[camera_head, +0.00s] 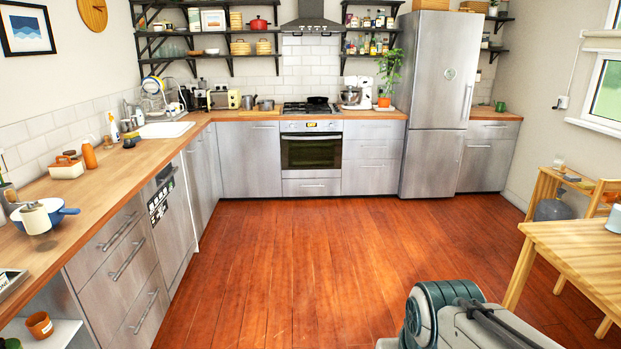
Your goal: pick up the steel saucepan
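A small grey, steel-looking pot (266,105) stands on the back counter, just left of the hob. It is too small in the head view for me to be sure that it is the saucepan. A dark pan (318,100) sits on the hob (310,108). My gripper is not in view; only grey and green parts of my own body show at the bottom right, far across the floor from the pot.
The wooden floor (290,255) is clear in the middle. A wooden table (577,250) and chair stand at the right. The fridge (436,100) stands at the back.

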